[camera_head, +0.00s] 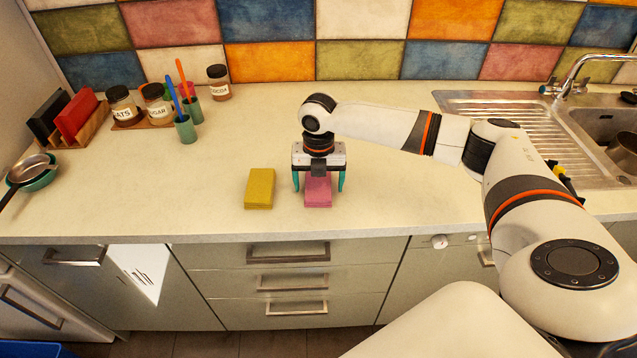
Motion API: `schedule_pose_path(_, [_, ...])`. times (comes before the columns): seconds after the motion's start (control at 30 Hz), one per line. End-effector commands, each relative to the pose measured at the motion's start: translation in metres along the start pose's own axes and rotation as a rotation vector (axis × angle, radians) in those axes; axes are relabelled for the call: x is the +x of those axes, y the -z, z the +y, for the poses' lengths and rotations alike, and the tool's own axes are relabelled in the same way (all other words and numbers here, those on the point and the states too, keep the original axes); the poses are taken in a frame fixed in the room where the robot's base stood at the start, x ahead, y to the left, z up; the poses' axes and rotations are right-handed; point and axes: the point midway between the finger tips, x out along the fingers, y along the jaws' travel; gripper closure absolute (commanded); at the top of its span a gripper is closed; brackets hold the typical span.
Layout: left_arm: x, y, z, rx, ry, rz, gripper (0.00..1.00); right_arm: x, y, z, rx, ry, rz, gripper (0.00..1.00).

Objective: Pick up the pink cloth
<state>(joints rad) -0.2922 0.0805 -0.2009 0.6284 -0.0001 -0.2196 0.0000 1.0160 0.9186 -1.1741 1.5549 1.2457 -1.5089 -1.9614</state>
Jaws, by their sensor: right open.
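The pink cloth (318,195) lies folded on the countertop near its front edge. My right gripper (319,185) points down right over it, with its teal fingers open, one on each side of the cloth. The gripper body hides the back part of the cloth. I cannot tell whether the fingers touch the cloth or the counter. My left gripper is not in view.
A folded yellow cloth (259,188) lies just left of the pink one. Jars (122,104), teal cups (185,129) with brushes and a pan (34,172) stand at the left. A sink (604,130) is at the right. The counter (240,120) behind the cloths is clear.

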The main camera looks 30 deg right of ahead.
Motion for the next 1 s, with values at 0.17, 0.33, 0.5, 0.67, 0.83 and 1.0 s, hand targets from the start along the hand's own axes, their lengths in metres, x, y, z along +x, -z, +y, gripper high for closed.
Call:
schedule_pose_path(0.17, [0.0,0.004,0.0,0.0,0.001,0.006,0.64,0.003,0.0,0.0,0.0,0.001,0.001,0.15])
schedule_pose_path(0.33, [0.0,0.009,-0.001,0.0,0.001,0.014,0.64,0.002,0.0,0.0,0.0,0.001,0.001,0.3])
schedule_pose_path(0.5, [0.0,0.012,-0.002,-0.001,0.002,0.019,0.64,0.002,0.0,0.0,0.0,0.001,0.001,0.58])
schedule_pose_path(0.67, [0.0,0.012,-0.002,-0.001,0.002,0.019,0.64,0.002,0.0,0.0,0.0,0.001,0.001,0.64])
schedule_pose_path(0.83, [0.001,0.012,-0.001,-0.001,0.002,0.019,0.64,-0.002,0.0,-0.001,0.0,0.002,0.002,0.64])
schedule_pose_path(1.0, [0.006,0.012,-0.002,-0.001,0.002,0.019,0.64,-0.028,0.001,-0.001,0.0,0.004,0.005,0.64])
